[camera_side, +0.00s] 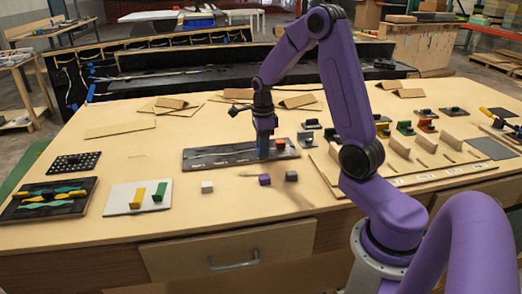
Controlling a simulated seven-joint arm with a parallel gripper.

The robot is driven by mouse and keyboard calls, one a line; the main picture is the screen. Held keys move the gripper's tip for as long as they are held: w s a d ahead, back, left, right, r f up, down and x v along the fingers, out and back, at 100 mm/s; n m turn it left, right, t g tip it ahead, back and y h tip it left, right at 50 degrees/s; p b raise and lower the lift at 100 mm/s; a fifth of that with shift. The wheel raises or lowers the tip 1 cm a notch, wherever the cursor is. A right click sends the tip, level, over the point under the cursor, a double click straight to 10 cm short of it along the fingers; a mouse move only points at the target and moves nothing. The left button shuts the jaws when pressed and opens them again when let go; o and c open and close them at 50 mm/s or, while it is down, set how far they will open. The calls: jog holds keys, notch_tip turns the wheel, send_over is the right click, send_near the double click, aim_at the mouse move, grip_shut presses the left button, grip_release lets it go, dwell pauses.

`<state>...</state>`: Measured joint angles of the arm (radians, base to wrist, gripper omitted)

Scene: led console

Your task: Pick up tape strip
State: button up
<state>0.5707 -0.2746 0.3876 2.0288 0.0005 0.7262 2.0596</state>
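An orange block (280,143) sits on the panel just right of my gripper. I cannot make out a tape strip for certain. A thin pale line runs along the panel, too small to identify.
White, purple and dark cubes (207,187) (265,180) (291,176) lie in front of the panel. A white plate (118,198) with yellow and green blocks and a dark tray (22,206) are at left. Wooden parts and several small blocks crowd the right. The front middle is clear.

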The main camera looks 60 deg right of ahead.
grip_shut()
dwell(0.3)
jog(key=shift+r, duration=0.45)
notch_tip(320, 180, up, 2)
jog(key=shift+r, duration=0.15)
jog(key=s+a+r, duration=0.5)
jog(key=s+r, duration=0.8)
jog(key=shift+r, duration=0.4)
